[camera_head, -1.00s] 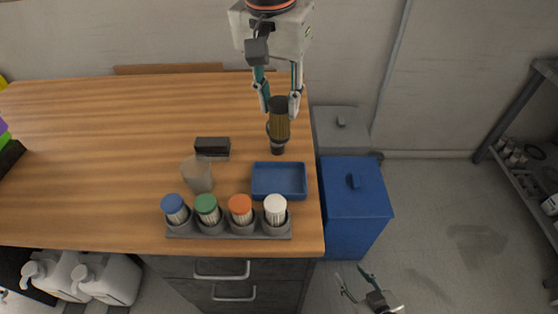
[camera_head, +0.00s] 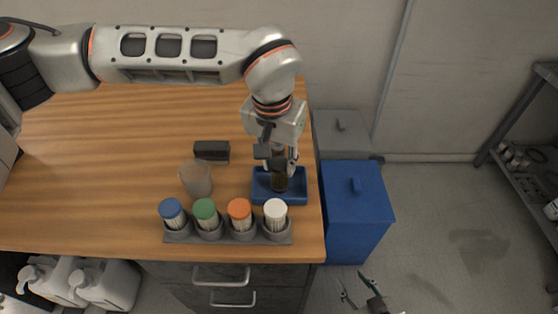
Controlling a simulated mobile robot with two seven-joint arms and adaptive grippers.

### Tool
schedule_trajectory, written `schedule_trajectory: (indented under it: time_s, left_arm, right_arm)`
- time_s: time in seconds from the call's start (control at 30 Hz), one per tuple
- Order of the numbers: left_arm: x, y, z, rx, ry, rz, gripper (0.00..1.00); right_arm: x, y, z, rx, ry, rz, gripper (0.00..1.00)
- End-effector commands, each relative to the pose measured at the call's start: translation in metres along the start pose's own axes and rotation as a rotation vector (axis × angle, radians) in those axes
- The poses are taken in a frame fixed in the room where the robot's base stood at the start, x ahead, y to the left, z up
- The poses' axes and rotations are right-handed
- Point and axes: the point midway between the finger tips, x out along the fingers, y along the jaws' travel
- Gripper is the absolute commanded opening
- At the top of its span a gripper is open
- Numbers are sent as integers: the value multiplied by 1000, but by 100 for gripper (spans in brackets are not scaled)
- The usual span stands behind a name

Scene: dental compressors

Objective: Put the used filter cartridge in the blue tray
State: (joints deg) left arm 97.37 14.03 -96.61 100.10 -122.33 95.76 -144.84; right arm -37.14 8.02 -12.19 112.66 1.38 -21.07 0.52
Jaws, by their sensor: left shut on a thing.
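My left gripper (camera_head: 279,168) is shut on the used filter cartridge (camera_head: 280,182), a brown cylinder with dark ends. The cartridge is upright, with its lower end over or inside the blue tray (camera_head: 300,197) near the table's right edge. I cannot tell whether it touches the tray floor. The fingers hide its upper part. My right gripper (camera_head: 357,285) is low at the bottom, off the table, with its fingers apart and nothing between them.
A grey rack (camera_head: 178,237) with blue, green, orange and white-capped cartridges stands just in front of the tray. A translucent cup (camera_head: 196,179) and a dark block (camera_head: 212,151) are to the left. A blue bin (camera_head: 357,210) and a grey bin (camera_head: 342,141) stand beside the table.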

Motion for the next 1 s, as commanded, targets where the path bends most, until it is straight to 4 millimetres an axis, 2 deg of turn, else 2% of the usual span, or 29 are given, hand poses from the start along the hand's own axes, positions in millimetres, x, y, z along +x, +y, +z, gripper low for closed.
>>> schedule_trajectory:
  time_s: [0.37,0.4,0.43,0.8,1.0]
  left_arm:
    - [3,0,0,1,2,0,5]
    - [3,0,0,1,2,0,38]
    - [3,0,0,1,2,0,44]
    - [1,0,0,0,2,0,44]
    - [-22,0,-2,0,5,-2,44]
  right_arm:
    - [1,-1,5,-1,-7,-1,40]
    - [1,0,4,-1,-6,0,40]
    - [1,0,4,-1,-6,0,40]
    - [0,0,3,-1,-5,0,40]
    - [0,0,2,-1,-4,1,40]
